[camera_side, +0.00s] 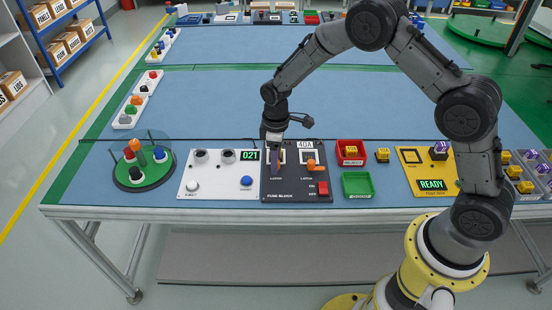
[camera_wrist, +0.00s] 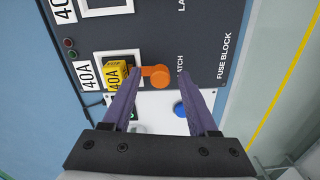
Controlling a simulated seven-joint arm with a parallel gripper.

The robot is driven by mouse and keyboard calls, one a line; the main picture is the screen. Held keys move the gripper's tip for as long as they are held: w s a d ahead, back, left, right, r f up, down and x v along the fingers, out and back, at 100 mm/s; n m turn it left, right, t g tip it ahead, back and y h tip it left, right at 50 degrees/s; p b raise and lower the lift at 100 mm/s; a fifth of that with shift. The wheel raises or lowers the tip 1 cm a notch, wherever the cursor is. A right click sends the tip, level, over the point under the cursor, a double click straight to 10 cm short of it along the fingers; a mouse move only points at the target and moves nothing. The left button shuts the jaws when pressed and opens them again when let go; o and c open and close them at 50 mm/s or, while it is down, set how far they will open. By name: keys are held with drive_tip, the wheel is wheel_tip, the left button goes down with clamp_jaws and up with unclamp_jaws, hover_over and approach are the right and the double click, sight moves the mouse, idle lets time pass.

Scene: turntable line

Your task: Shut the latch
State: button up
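The fuse block (camera_side: 297,195) is a dark panel at the front of the table in the side view. In the wrist view an orange latch (camera_wrist: 158,77) sits beside a yellow 40A fuse (camera_wrist: 116,76) in a white-framed socket, its narrow arm pointing toward the fuse. My gripper (camera_wrist: 160,88) is open, its two purple fingers on either side of the latch with gaps visible. In the side view my gripper (camera_side: 274,166) reaches down over the left socket and hides this latch. A second orange latch (camera_side: 314,165) shows at the right socket.
Left of the block stands a pale panel (camera_side: 208,175) with knobs and a blue button, then a round turntable (camera_side: 142,177) with coloured pegs. To the right are red (camera_side: 351,153) and green (camera_side: 358,185) trays and a yellow panel (camera_side: 427,170).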

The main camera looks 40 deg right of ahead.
wheel_tip(320, 180, up, 14)
idle(0.6)
drive_tip(key=shift+f, duration=0.1)
drive_tip(key=s+d+r+m+t, duration=0.1)
drive_tip(key=s+r+t, duration=0.1)
drive_tip(key=s+r, duration=0.55)
drive_tip(key=s+d+r+m+t, duration=0.15)
drive_tip(key=s+r, duration=0.25)
drive_tip(key=r, duration=0.7)
drive_tip(key=s+f+m+t, duration=0.1)
drive_tip(key=s+f+m, duration=0.1)
drive_tip(key=s, duration=0.7)
drive_tip(key=s+f+m+t, duration=0.1)
drive_tip(key=s+f+m, duration=0.2)
drive_tip(key=s, duration=0.7)
drive_tip(key=shift+d+f, duration=0.4)
drive_tip(key=shift+d, duration=0.05)
